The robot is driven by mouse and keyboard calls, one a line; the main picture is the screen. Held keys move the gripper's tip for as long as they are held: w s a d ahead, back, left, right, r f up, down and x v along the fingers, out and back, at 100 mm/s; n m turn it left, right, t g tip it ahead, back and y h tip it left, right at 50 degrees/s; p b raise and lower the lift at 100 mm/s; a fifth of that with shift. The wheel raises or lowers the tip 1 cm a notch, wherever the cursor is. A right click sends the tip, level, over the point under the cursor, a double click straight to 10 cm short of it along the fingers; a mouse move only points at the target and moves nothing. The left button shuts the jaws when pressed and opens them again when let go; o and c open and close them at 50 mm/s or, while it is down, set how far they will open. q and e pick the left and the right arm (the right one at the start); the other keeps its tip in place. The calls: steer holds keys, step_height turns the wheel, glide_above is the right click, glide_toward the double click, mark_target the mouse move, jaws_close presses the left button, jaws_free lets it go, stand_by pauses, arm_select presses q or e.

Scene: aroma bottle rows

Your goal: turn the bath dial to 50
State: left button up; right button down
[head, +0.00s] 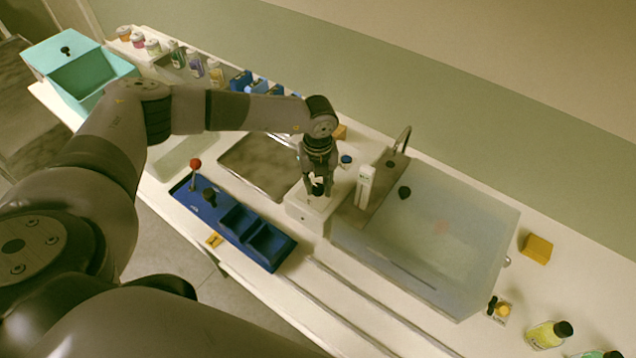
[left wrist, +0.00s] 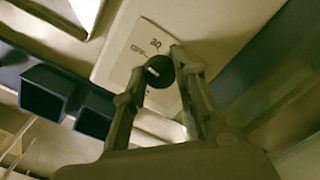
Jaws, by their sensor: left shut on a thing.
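The bath dial (head: 318,189) is a small black knob on a white box (head: 303,213) at the left end of the water bath (head: 480,205). My left gripper (head: 317,193) reaches down over it, its fingers closed on the knob. In the left wrist view the dial (left wrist: 158,72) sits between the fingertips of my left gripper (left wrist: 162,78) and bears a short pale mark. A "20" is printed on the white plate beside it, with another small label to its left. The fingers hide part of the plate, and I cannot read the setting. My right gripper is out of view.
A white upright gadget (head: 364,187) stands close right of the dial. A blue tray (head: 228,233) with a red-topped lever lies to the left. A metal tray (head: 262,163) is behind it. Yellow bottles (head: 547,335) and a yellow block (head: 537,248) are at the right.

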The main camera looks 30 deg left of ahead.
arm_select(q)
jaws_close()
steer(key=m+b, duration=0.4)
steer(key=m, duration=0.1)
steer(key=shift+f, duration=0.15)
steer(key=m+b, duration=0.5)
steer(key=m, duration=0.1)
steer(key=shift+m, duration=0.3)
steer(key=m+b, duration=0.5)
steer(key=m, duration=0.1)
steer(key=shift+w, duration=0.1)
steer(key=m+b, duration=0.3)
steer(key=shift+m, duration=0.3)
steer(key=shift+r+m+b, duration=0.2)
steer(key=shift+m+b, duration=0.55)
steer(key=shift+m, duration=0.55)
